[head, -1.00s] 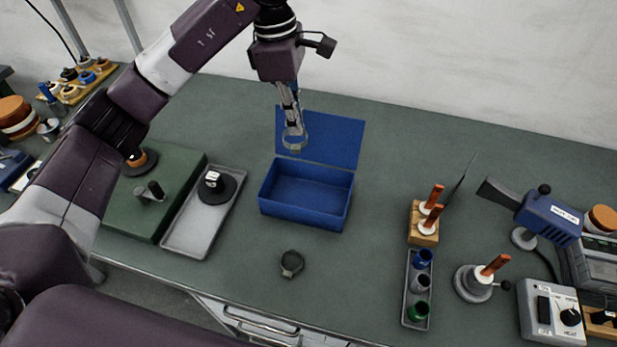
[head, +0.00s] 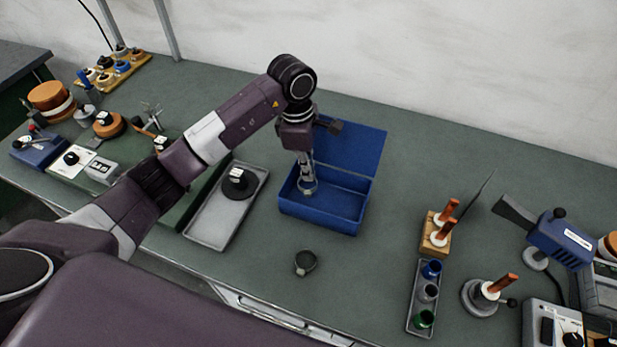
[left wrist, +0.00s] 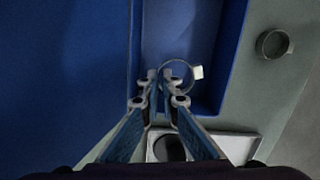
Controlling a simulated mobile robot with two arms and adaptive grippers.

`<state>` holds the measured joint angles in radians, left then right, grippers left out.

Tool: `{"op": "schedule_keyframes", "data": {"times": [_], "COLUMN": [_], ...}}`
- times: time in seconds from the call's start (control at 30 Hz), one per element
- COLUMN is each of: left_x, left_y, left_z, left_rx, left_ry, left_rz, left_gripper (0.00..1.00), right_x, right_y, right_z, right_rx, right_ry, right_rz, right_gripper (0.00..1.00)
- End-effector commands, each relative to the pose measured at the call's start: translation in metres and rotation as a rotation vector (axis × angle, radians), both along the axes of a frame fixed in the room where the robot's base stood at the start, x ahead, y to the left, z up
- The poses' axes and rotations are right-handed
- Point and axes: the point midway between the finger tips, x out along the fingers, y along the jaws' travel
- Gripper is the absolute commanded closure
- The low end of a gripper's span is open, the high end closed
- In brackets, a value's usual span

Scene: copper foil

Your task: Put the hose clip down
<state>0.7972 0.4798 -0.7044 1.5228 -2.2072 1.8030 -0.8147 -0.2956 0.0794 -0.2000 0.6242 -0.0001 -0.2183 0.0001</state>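My left gripper (head: 307,181) points down within the outline of the open blue box (head: 318,217), near its left side. Its fingers are close together on a thin metal ring, the hose clip (left wrist: 178,62), which has a small pale block on one side. In the left wrist view the fingertips (left wrist: 160,76) meet at the ring's left edge, with the blue box floor behind. I cannot tell whether the clip touches the floor. The box lid (head: 351,152) stands open at the back. My right gripper is not in view.
A dark round ring-like piece (head: 305,263) lies on the bench in front of the box. A grey tray (head: 212,237) with a black disc (head: 239,184) is to the left. A wooden stand (head: 436,243) and a tray of coloured cups (head: 412,307) are to the right.

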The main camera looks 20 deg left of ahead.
Motion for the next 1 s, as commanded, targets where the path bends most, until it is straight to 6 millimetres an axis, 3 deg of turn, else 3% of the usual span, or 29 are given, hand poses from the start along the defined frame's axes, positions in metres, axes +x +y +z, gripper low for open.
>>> {"op": "schedule_keyframes", "data": {"times": [0.33, 0.7, 0.9, 1.0], "left_x": [-0.001, 0.0, 0.0, 0.0], "left_y": [0.0, 0.0, 0.0, 0.0], "left_z": [-0.041, -0.048, -0.046, -0.046], "left_rx": [0.0, 0.001, 0.0, 0.0], "left_ry": [0.002, -0.001, -0.001, 0.0], "left_rz": [0.001, -0.001, 0.0, 0.0], "left_gripper": [1.0, 1.0, 0.78, 0.78], "right_x": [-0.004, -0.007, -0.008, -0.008], "right_y": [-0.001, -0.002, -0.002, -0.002], "right_z": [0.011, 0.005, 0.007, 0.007], "right_rx": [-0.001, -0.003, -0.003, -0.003], "right_ry": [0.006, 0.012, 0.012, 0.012], "right_rz": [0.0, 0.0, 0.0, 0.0], "right_gripper": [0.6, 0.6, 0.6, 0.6]}}
